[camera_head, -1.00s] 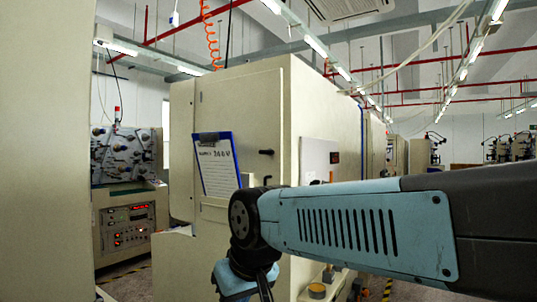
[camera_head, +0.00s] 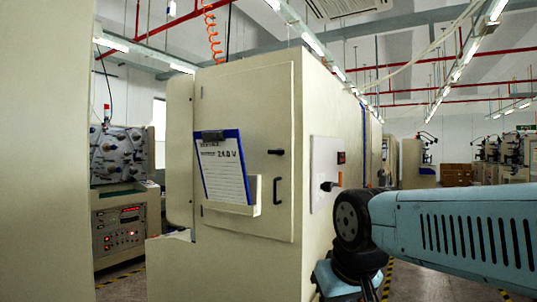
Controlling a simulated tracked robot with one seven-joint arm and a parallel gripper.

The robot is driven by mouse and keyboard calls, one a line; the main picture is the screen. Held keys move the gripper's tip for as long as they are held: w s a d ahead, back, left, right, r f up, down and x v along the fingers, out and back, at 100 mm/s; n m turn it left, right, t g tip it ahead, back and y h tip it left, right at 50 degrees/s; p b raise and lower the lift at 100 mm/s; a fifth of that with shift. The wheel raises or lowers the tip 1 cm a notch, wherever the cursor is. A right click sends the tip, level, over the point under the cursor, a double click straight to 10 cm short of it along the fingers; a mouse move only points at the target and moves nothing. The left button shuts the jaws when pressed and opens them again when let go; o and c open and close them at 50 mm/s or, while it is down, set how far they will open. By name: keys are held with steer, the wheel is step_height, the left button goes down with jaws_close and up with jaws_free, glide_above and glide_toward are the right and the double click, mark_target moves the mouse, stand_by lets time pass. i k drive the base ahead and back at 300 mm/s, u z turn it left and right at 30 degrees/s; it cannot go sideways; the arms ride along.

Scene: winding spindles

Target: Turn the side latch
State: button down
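A cream cabinet (camera_head: 325,100) stands in the middle, its door (camera_head: 245,105) shut. A black latch-like handle (camera_head: 276,152) sticks out near the right edge of the door, above a black pull handle (camera_head: 278,190). On the cabinet's right side, a pale panel (camera_head: 322,160) carries a black knob or latch (camera_head: 329,186) and a small red-lit switch. I cannot tell for certain which is the side latch. My blue arm comes in from the right and bends downward in front of the cabinet's side. My gripper is below the picture.
A clipboard (camera_head: 221,168) sits in a holder (camera_head: 232,208) on the door. A machine with reels (camera_head: 122,155) stands at the left, behind a large cream surface (camera_head: 45,150). More machines (camera_head: 515,155) stand far right. An aisle with striped floor marking runs along the cabinet's right side.

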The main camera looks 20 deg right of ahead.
mark_target(280, 152)
steer(key=k, duration=1.15)
steer(key=z, duration=0.75)
steer(key=i, duration=1.35)
steer(key=u, duration=0.5)
